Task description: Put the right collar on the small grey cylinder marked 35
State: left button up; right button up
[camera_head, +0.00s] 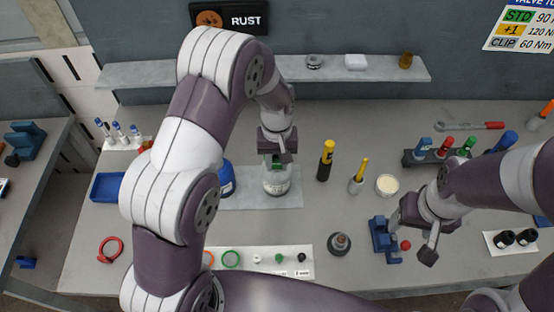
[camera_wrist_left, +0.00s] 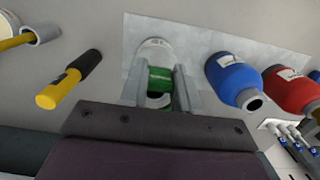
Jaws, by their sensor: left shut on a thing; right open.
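A pale grey cylinder (camera_head: 276,184) stands on the light mat below my left gripper (camera_head: 277,163); it also shows in the left wrist view (camera_wrist_left: 154,47). Its number is not readable. My left gripper (camera_wrist_left: 165,100) is shut on a green collar (camera_wrist_left: 159,76) at the cylinder's neck. The collar looks in line with the neck, but I cannot tell whether it is seated. My right gripper (camera_head: 428,250) is open and empty, right of a blue vise.
A blue cylinder (camera_wrist_left: 234,77) and a red cylinder (camera_wrist_left: 290,90) stand beside the grey one. A black-and-yellow tool (camera_head: 326,160) stands right of the mat (camera_head: 290,200). A white strip (camera_head: 268,272) with rings and small caps lies in front.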

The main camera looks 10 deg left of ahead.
aim_at(277, 168)
pick_arm(q)
jog(key=shift+f+b, duration=0.85)
jog(key=shift+f, duration=0.65)
jog(key=o, duration=1.1)
jog(key=shift+r, duration=0.1)
notch_tip(277, 168, up, 6)
jog(key=p, duration=0.5)
